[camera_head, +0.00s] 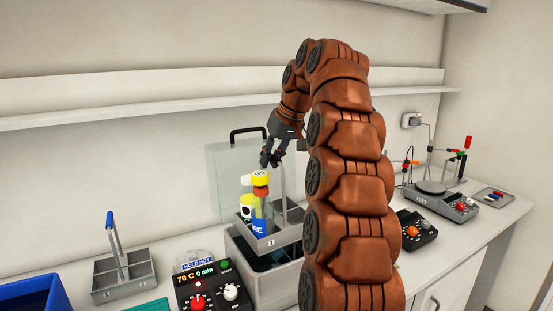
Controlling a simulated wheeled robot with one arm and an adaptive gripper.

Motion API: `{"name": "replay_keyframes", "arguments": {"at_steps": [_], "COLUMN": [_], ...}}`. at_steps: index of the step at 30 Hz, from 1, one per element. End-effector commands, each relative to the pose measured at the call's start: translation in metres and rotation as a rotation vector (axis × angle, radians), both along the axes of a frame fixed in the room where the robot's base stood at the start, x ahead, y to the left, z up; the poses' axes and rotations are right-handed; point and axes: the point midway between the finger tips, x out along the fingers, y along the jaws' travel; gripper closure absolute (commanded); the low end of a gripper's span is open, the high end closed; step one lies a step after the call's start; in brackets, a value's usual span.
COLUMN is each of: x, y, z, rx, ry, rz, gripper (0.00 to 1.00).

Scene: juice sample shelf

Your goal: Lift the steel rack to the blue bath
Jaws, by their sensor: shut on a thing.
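The steel rack (283,239) hangs over the open grey tank, holding bottles with yellow and red caps (260,190) and a blue label. My gripper (272,158) is shut at the top of the rack's upright handle; the exact grip is small and partly hidden. The rack looks roughly level, with its base at or just above the tank's rim. The blue bath (32,291) is at the lower left, partly cut off by the picture edge. My arm covers the right of the tank.
The grey tank (239,262) has a raised clear lid behind it. A control box (213,290) reads 70 C. A second steel rack (125,275) with a blue-tipped handle stands between that box and the blue bath. A shelf runs along the wall. Instruments stand at right.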

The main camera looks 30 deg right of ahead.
Motion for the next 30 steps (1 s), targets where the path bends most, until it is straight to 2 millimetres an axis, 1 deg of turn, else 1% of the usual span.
{"name": "replay_keyframes", "arguments": {"at_steps": [3,30], "x": [0.0,0.005], "y": [0.008,0.063], "z": [0.002,0.001], "rx": [-0.001,-0.001], "ry": [-0.004,-0.002], "rz": [0.001,0.001], "gripper": [1.0,1.0]}}
